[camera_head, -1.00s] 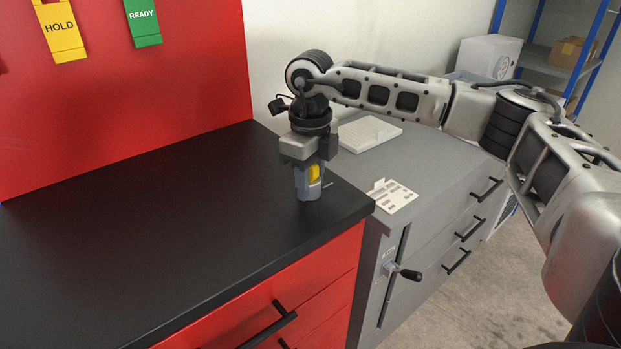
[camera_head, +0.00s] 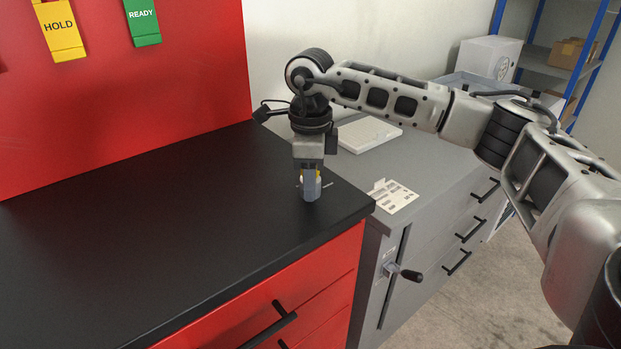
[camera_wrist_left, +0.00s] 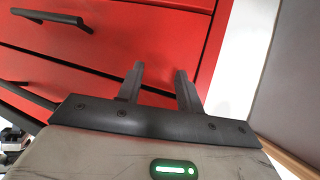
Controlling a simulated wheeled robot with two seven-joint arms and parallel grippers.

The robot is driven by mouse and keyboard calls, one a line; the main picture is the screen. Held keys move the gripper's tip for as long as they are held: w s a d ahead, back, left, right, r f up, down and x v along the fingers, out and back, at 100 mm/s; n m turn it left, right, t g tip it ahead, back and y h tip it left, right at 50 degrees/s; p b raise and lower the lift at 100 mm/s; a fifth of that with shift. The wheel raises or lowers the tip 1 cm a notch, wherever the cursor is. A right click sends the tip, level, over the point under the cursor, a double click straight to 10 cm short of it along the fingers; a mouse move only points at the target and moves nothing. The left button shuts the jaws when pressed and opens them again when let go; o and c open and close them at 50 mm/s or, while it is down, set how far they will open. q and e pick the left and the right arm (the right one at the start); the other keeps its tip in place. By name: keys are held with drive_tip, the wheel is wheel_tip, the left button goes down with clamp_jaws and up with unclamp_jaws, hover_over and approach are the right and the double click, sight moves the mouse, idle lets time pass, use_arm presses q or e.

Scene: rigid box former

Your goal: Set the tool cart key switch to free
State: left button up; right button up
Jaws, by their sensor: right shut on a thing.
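The red tool cart has a black top (camera_head: 180,220). Small pale marks show on the black top beside the fingers. My left gripper (camera_wrist_left: 162,75) shows only in the left wrist view. Its fingers are apart with nothing between them, in front of the cart's red drawers (camera_wrist_left: 130,40).
A grey cabinet (camera_head: 440,185) stands right of the cart, with a white card (camera_head: 393,196) and a pale flat panel (camera_head: 368,134) on top and a black-knobbed lever (camera_head: 410,275) on its side. Yellow HOLD (camera_head: 60,30) and green READY (camera_head: 142,22) tags hang on the red back panel.

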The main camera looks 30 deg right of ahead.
drive_tip(key=shift+w+r+n, duration=0.1)
drive_tip(key=shift+n, duration=2.9)
use_arm(q)
drive_tip(key=shift+d+f+b, duration=0.1)
drive_tip(key=shift+f+b, duration=0.05)
drive_tip(key=shift+b, duration=0.3)
use_arm(e)
drive_tip(key=shift+n, duration=2.9)
drive_tip(key=o, duration=1)
use_arm(q)
drive_tip(key=shift+s+a+r+p, duration=0.1)
drive_tip(key=shift+a+r+p, duration=0.15)
drive_tip(key=shift+p, duration=0.8)
use_arm(e)
wheel_tip(320, 180, up, 16)
use_arm(q)
drive_tip(key=shift+r, duration=0.1)
